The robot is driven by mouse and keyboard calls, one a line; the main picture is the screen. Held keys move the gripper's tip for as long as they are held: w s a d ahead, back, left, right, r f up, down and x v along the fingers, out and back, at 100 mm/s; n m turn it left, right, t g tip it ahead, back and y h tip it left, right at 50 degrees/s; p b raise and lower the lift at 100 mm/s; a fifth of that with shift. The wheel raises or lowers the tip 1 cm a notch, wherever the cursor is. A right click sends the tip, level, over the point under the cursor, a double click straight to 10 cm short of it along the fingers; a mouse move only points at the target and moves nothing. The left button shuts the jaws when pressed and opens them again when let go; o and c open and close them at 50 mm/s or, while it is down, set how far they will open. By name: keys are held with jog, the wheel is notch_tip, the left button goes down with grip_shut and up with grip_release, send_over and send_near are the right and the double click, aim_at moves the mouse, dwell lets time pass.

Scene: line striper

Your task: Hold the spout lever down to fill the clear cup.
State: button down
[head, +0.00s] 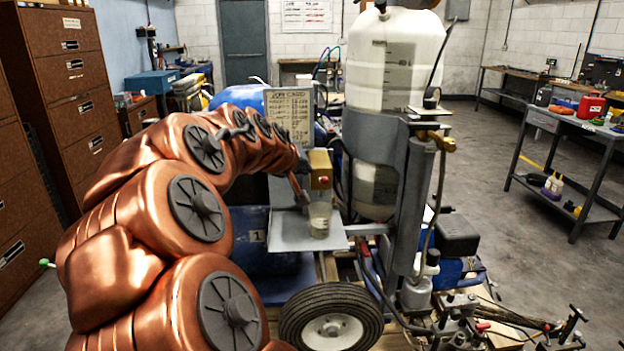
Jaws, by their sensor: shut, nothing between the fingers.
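The clear cup (320,220) stands upright on a grey metal shelf (293,240) on the front of the line striper. Its contents are too small to tell. A brass-coloured spout block (320,166) sits above the cup, with a small red part (324,180) on its front. The lever itself cannot be told apart clearly. My gripper (301,195) is shut and empty, pointing down just left of the spout block and above the shelf. Whether it touches the block or lever cannot be told.
A large white tank (394,60) and grey upright frame (402,190) stand right of the spout. A written board (290,115) is behind my arm. A wheel (331,318) is below the shelf. Drawer cabinets (62,90) stand left; a tool cart (590,140) stands right, with open floor before it.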

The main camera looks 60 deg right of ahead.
jog(key=r+v, duration=0.1)
jog(key=v, duration=0.5)
jog(key=shift+w+d+r+b, duration=0.2)
jog(key=shift+w+r+b, duration=0.05)
jog(key=shift+w+b, duration=0.15)
